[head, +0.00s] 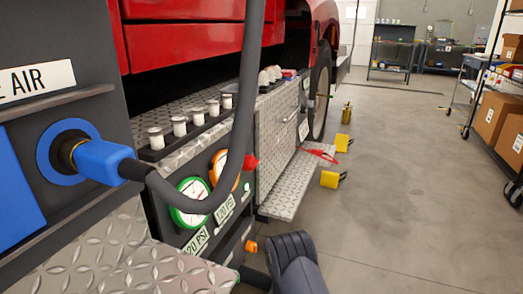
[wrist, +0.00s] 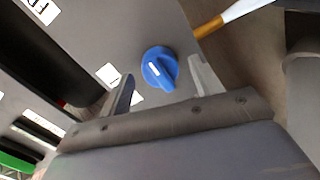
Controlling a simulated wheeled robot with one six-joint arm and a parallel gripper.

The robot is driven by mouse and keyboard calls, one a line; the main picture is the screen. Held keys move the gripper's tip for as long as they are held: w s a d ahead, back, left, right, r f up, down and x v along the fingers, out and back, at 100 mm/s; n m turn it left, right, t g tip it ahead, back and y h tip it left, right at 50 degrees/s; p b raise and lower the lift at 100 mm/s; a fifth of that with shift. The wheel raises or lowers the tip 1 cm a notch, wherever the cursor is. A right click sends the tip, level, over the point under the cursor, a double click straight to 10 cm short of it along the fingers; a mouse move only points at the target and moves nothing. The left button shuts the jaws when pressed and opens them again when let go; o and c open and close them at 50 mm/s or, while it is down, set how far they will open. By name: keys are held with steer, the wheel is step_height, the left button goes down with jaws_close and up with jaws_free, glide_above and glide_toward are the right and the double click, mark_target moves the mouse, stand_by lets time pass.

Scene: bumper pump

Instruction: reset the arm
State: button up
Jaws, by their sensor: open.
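My gripper (wrist: 162,70) shows in the wrist view with its two fingers apart and nothing held between them. A blue knob (wrist: 158,70) with a white mark sits on a grey panel (wrist: 150,20), and appears between the fingertips in that view. I cannot tell how far the fingers are from the knob. In the head view my arm shows only as a dark link at the bottom middle, and the gripper is hidden or out of frame.
A blue air coupling (head: 100,158) with a thick dark hose (head: 238,130) hangs across the head view's front left. Gauges (head: 190,203) and a diamond-plate step (head: 295,190) line the red truck (head: 185,40). Yellow chocks (head: 332,179) lie on the floor. The floor (head: 410,200) at right is mostly clear.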

steer(key=f+p+v, duration=0.1)
steer(key=p+v, duration=0.2)
steer(key=v, duration=0.6)
steer(key=b+x, duration=0.1)
steer(key=x, duration=0.2)
steer(key=b+x, duration=0.1)
steer(key=x, duration=0.3)
steer(key=b+x, duration=0.2)
steer(key=x, duration=0.1)
steer(key=shift+a+r, duration=0.25)
steer(key=shift+r, duration=0.15)
steer(key=shift+d+r+n, duration=0.1)
steer(key=shift+n, duration=0.5)
steer(key=shift+n+t, duration=0.3)
steer(key=shift+n, duration=0.8)
steer(key=n+b, duration=0.1)
steer(key=n, duration=0.8)
steer(key=shift+n+t, duration=0.3)
steer(key=shift+t, duration=0.1)
steer(key=n, duration=0.4)
steer(key=shift+s+b, duration=0.1)
steer(key=shift+b, duration=0.2)
steer(key=shift+v, duration=0.8)
